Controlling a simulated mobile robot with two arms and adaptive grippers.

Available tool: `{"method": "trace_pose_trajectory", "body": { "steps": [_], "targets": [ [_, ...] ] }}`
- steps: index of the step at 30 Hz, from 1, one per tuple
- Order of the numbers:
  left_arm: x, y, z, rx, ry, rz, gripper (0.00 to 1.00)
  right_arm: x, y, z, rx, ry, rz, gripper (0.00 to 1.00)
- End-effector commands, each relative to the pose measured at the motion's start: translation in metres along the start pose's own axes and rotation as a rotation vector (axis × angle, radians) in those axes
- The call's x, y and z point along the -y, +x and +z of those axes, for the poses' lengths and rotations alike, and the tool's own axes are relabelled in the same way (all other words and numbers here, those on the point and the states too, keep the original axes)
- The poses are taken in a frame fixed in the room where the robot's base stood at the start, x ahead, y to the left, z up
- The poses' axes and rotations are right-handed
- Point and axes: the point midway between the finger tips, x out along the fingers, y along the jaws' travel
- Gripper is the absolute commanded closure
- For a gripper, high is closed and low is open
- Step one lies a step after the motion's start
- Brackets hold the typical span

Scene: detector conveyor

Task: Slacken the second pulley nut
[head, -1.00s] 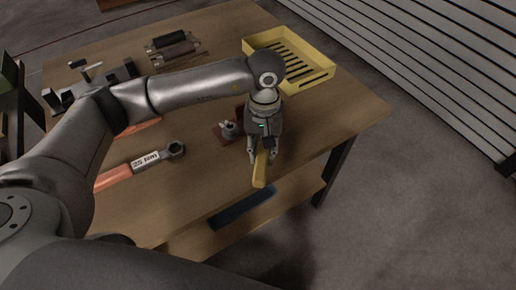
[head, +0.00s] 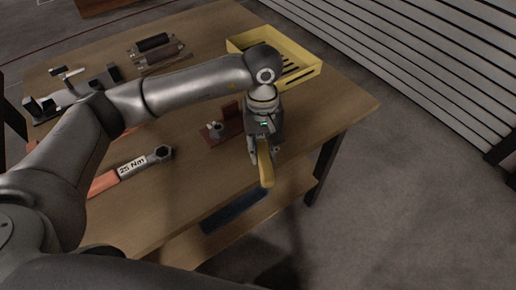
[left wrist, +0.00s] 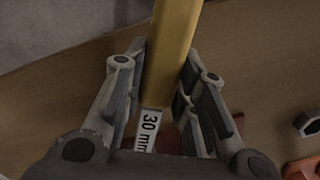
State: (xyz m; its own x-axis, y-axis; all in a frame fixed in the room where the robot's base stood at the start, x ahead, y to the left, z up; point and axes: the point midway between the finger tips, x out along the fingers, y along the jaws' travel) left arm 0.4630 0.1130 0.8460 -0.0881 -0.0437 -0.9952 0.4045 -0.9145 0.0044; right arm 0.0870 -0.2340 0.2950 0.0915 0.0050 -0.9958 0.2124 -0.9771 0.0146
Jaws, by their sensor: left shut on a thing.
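My left gripper (head: 262,158) is shut on a yellow-handled tool (head: 266,174) above the table's near right edge. In the left wrist view, the gripper (left wrist: 168,75) has the yellow handle (left wrist: 173,45) between its fingers, with a white "30 mm" label at the handle's lower end. A small grey nut-like fitting (head: 215,130) stands on a red-brown base with an upright plate (head: 232,117), left of the gripper and apart from it. Which pulley nut it is, I cannot tell. In the left wrist view, a grey hexagonal ring (left wrist: 308,124) shows at the right edge. My right gripper is not in view.
A torque wrench (head: 130,170) marked "25 Nm", with an orange handle, lies on the wooden table (head: 190,190) at left. A yellow slotted tray (head: 300,82) stands at the back right. Dark rollers (head: 155,45) and a black fixture (head: 70,92) lie farther back. A dark blue object (head: 232,212) shows below.

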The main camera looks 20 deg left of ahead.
Motion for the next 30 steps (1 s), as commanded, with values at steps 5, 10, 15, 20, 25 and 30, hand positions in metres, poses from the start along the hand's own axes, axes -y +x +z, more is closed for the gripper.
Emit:
{"method": "trace_pose_trajectory", "body": {
  "steps": [5,10,15,20,25,30],
  "targets": [
    [-0.002,0.0,0.0,0.001,-0.009,0.002,1.0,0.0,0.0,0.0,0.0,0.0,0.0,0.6],
    [-0.002,0.0,0.0,0.001,-0.009,0.002,1.0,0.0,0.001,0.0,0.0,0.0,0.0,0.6],
    [-0.007,0.001,0.0,0.0,-0.041,0.006,1.0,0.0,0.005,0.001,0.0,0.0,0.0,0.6],
    [-0.015,0.001,-0.001,0.0,-0.098,0.011,1.0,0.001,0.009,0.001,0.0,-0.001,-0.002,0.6],
    [-0.022,0.001,-0.002,-0.001,-0.147,0.016,1.0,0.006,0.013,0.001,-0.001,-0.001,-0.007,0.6],
    [-0.024,0.0,-0.002,-0.001,-0.165,0.017,1.0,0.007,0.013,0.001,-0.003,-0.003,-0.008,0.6]
  ]
}}
